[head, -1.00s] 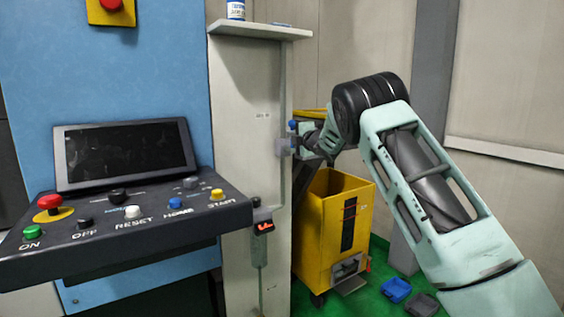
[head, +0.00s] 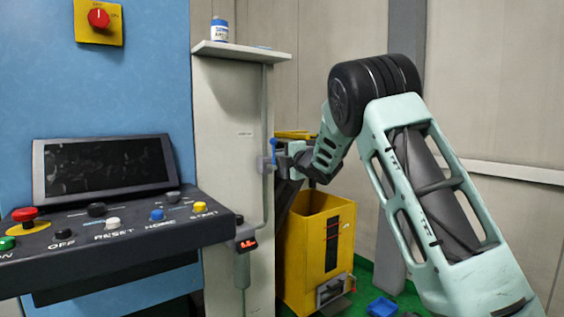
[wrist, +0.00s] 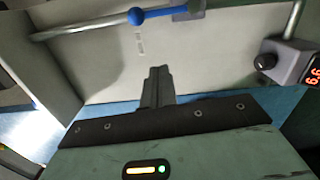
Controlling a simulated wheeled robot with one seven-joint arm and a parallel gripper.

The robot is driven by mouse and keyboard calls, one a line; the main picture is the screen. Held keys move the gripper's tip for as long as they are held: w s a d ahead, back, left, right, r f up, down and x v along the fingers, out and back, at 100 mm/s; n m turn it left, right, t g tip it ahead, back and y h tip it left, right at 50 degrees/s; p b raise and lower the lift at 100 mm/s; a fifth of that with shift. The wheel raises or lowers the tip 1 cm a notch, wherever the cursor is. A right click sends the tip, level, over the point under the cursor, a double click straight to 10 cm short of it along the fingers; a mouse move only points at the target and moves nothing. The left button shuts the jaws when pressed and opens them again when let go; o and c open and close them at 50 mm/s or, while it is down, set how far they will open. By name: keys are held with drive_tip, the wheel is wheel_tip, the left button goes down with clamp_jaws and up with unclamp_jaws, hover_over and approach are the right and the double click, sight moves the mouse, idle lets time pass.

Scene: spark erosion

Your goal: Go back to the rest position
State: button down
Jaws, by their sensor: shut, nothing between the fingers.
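My gripper (wrist: 158,85) shows in the wrist view with its dark fingers together and nothing between them. In the head view my gripper (head: 284,160) is near the pale post, and my arm reaches in from the right. A blue-handled lever on a pipe (wrist: 150,15) lies beyond the fingertips in the wrist view, apart from them. The blue lever (head: 274,150) also shows in the head view, beside the gripper.
A control panel (head: 110,235) with buttons and a dark screen (head: 105,168) stands at the left. A small unit with a red display (head: 247,243) hangs on the post (head: 215,130). A yellow bin (head: 318,250) stands below my gripper. A blue-labelled jar (head: 219,30) stands on the shelf.

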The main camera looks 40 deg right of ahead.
drive_tip(key=shift+s, duration=0.25)
idle(0.4)
drive_tip(key=s+a+f+m+g, duration=0.55)
drive_tip(key=s+a+f, duration=0.2)
drive_tip(key=s, duration=0.55)
drive_tip(key=s+a+f+m+g, duration=0.55)
drive_tip(key=s+f+m, duration=0.2)
drive_tip(key=s, duration=0.45)
drive_tip(key=s+a+f+m+g, duration=0.4)
drive_tip(key=s+a+f+m, duration=0.3)
drive_tip(key=s, duration=0.6)
drive_tip(key=s+a+r+n+g+p, duration=0.1)
drive_tip(key=s+a+r+n+p, duration=0.1)
drive_tip(key=a, duration=0.4)
drive_tip(key=s+a+r+n+g+p, duration=0.1)
drive_tip(key=s+a+r+n+p, duration=0.2)
drive_tip(key=s+a, duration=0.3)
drive_tip(key=s+a+r+n+g+y+p, duration=0.1)
drive_tip(key=s+a+r+n+p, duration=0.1)
drive_tip(key=a, duration=0.4)
drive_tip(key=s+r+n, duration=0.1)
drive_tip(key=s, duration=0.1)
drive_tip(key=shift+s+n, duration=0.4)
